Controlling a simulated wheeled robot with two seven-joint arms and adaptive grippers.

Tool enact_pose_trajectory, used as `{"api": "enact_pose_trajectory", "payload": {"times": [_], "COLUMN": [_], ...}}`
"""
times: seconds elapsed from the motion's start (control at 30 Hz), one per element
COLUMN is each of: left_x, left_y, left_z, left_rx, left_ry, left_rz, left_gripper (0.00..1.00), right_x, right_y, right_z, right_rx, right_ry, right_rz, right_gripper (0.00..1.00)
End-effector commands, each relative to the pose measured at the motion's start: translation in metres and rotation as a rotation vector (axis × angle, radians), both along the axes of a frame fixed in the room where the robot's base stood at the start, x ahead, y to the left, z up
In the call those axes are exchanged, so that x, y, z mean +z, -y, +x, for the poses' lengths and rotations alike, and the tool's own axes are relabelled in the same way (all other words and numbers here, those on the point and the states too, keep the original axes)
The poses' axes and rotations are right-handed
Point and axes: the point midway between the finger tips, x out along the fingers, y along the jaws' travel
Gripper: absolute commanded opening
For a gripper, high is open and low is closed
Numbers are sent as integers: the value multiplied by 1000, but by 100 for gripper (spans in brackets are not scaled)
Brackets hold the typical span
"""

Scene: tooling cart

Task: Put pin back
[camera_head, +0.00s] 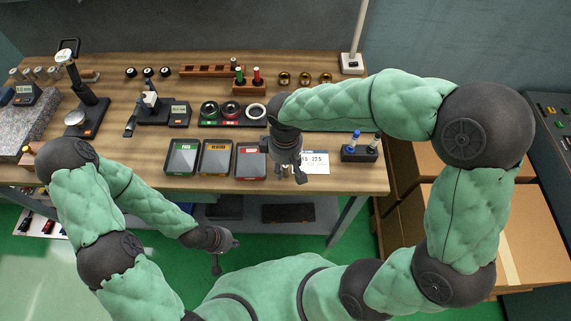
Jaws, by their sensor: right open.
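I cannot pick out a loose pin for certain. A small dark stand (360,153) near the right front of the table holds upright pins, one with a blue top (356,137) and one with a pale green top (376,140). A wooden block (205,70) with a row of holes lies at the back, with a small upright piece at its right end. My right gripper (291,175) is open, pointing down over the front of the table, left of the stand and beside a white printed card (317,161). My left gripper (216,268) hangs in front of the table; its jaws are unclear.
Three trays, green (182,174), yellow (215,174) and red (250,176), line the front edge. Behind them are a ring holder (232,123), a wooden holder with green and red handles (249,91), and brass rings (305,78). Cardboard boxes (470,235) stand right of the table.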

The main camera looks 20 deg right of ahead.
Motion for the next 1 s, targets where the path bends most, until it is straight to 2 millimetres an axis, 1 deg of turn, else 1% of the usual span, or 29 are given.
{"api": "enact_pose_trajectory", "payload": {"times": [0.17,0.4,0.6,0.7,0.8,1.0], "left_x": [10,28,38,41,42,42], "left_y": [0,0,0,0,0,0], "left_z": [0,0,0,0,0,0], "left_rx": [0,0,0,0,0,0], "left_ry": [0,0,0,0,0,0], "left_rz": [0,0,0,0,0,0], "left_gripper": [0,0,0,0,0,0], "right_x": [23,73,105,115,120,122], "right_y": [0,-1,-1,-1,0,0], "right_z": [1,1,0,0,0,0], "right_rx": [-1,1,0,0,0,0], "right_ry": [4,5,4,2,2,0], "right_rz": [1,2,2,1,1,0], "right_gripper": [41,41,41,41,41,41]}}
